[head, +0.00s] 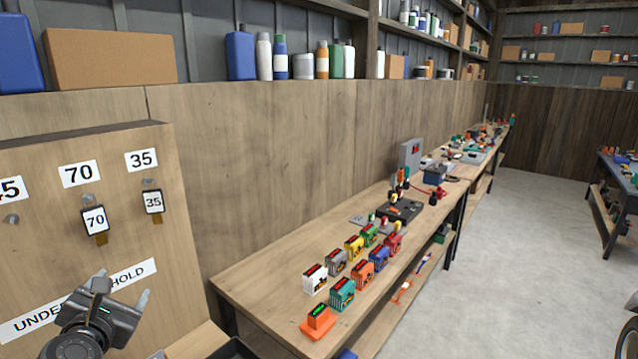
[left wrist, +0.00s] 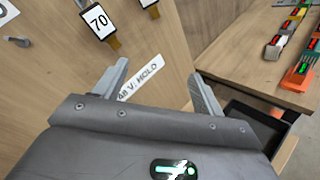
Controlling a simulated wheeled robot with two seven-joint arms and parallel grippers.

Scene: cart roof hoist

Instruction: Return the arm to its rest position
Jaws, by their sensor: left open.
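My left gripper (head: 122,292) is at the lower left of the head view, in front of the wooden board (head: 150,240). Its two fingers stand apart with nothing between them. It also shows in the left wrist view (left wrist: 158,88), fingers spread over the board and its lower edge. Tags marked 70 (head: 95,220) and 35 (head: 153,202) hang on the board above the gripper, clear of it. A label partly hidden by the gripper reads "UNDE… HOLD" (head: 135,274). My right gripper is in neither view.
A long workbench (head: 262,284) with several coloured battery packs and an orange block with a display (head: 318,322) runs away to the right. A dark open tray (left wrist: 250,125) lies below the board. Shelves with bottles line the wall above.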

